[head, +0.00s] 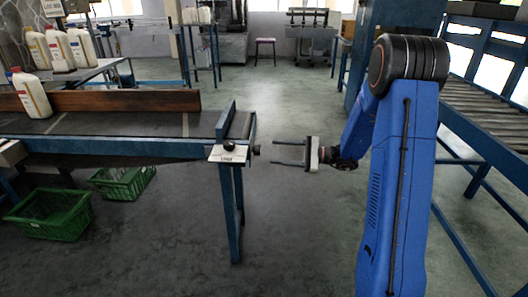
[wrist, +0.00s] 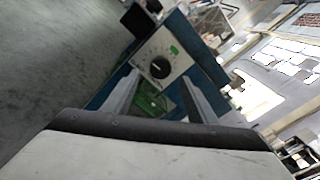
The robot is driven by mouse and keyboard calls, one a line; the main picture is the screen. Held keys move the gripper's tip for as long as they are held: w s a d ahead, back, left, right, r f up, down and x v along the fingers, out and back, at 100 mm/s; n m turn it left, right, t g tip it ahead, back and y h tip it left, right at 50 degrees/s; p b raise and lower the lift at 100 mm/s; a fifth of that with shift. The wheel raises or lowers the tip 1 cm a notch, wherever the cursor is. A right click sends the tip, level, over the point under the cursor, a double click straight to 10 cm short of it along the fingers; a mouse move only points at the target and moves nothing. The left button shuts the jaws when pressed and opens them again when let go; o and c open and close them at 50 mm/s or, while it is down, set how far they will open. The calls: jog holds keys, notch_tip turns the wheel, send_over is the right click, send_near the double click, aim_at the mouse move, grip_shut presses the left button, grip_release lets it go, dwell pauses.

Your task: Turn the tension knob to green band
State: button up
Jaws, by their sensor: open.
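The tension knob (wrist: 160,68) is black and round. It sits in the middle of a pale dial plate with tick marks and a green band (wrist: 174,50) at its upper right in the wrist view. I cannot tell where its pointer stands. In the head view the knob (head: 256,150) shows as a small dark stub on the conveyor's right end; its dial is edge-on there. My gripper (head: 274,153) is open and empty, just right of the knob, fingers pointing at it with a gap between. In the wrist view the fingers (wrist: 160,78) stand either side of the knob.
The conveyor (head: 110,146) carries a white bottle (head: 32,94). Green crates (head: 52,215) stand on the floor below. A roller rack (head: 490,90) is at right. Floor between is clear.

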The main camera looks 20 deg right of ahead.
aim_at(256, 150)
jog(key=x, duration=0.6)
jog(key=shift+a, duration=0.1)
jog(key=c, duration=1.1)
